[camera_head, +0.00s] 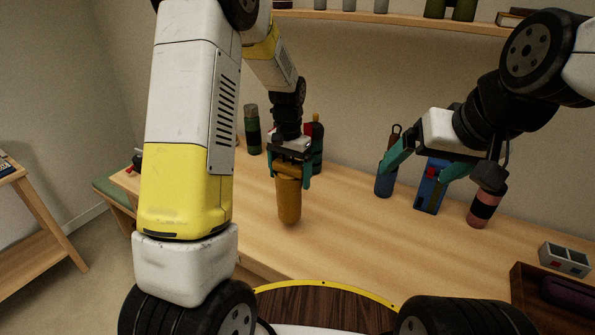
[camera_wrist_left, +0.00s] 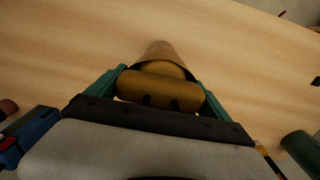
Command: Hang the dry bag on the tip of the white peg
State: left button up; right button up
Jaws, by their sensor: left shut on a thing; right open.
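The dry bag (camera_head: 289,202) is a mustard-brown cylinder with a rolled top. My left gripper (camera_head: 289,168) is shut on its rolled top, one teal finger on each side. The bag hangs upright below the fingers; whether its base touches the table I cannot tell. In the left wrist view the bag (camera_wrist_left: 160,90) lies between the fingertips, its body pointing away. My right gripper (camera_head: 428,165) is open, its teal fingers apart above the right part of the table, in front of a blue box. I cannot make out a white peg in either view.
On the wooden table (camera_head: 350,235) stand a dark green flask (camera_head: 252,130), a blue bottle with a loop (camera_head: 385,180), a blue box (camera_head: 430,195) and a red-and-black can (camera_head: 484,210). A grey case (camera_head: 565,260) and a dark tray (camera_head: 522,290) are at the right. The table's middle is clear.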

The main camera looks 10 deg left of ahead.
pick_arm(q)
jog(key=shift+w, duration=0.6)
jog(key=shift+f, duration=1.9)
jog(key=o, duration=1.5)
